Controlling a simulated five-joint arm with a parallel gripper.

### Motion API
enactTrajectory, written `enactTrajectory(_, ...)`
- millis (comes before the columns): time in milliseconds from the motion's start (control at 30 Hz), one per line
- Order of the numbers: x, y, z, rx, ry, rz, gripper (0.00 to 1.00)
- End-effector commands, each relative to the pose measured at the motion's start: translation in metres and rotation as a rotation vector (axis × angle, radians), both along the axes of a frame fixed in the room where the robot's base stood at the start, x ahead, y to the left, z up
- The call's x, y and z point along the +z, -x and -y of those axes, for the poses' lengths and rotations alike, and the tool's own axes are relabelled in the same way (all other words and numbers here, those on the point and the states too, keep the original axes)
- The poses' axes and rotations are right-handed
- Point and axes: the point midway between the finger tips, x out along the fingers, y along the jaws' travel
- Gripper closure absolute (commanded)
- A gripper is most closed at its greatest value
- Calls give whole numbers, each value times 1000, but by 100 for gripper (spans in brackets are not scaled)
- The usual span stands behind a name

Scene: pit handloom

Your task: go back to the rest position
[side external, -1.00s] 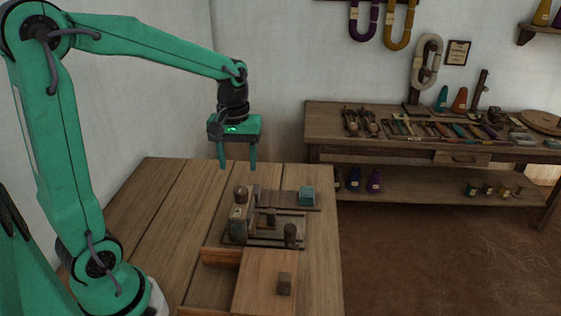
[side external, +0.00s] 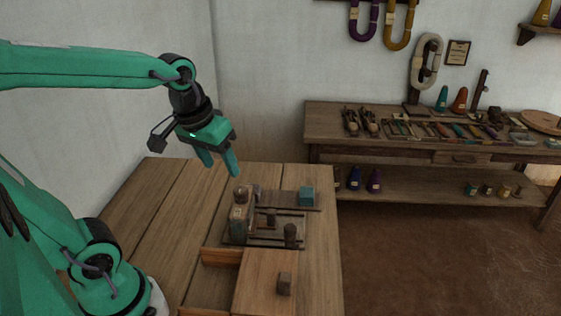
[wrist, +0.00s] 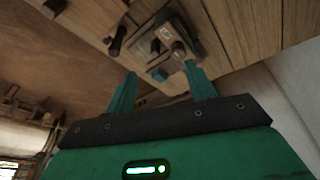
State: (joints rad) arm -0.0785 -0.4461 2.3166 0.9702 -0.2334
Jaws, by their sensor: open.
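My gripper (side external: 218,164) is teal, tilted, and hangs in the air above the wooden table, to the upper left of the small wooden loom device (side external: 265,226). Its two fingers are apart with nothing between them. The wrist view shows the open fingers (wrist: 160,90) with the device (wrist: 165,45) beyond them. A teal block (side external: 306,197) sits on the device's plank at the right. A wooden box (side external: 265,281) with a partly open lid and a small dark knob stands at the table's front.
A workbench (side external: 430,120) with many tools and spools stands behind to the right, against the wall. The table's left side (side external: 150,215) is bare. Yarn hanks hang on the wall above.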

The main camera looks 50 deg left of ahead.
Motion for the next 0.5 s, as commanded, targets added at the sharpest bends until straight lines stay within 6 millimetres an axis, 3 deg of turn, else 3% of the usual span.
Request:
enactTrajectory(300, 6, 36, 17, -216, -68, 137, 45)
enactTrajectory(500, 5, 46, 21, -283, -93, 181, 45)
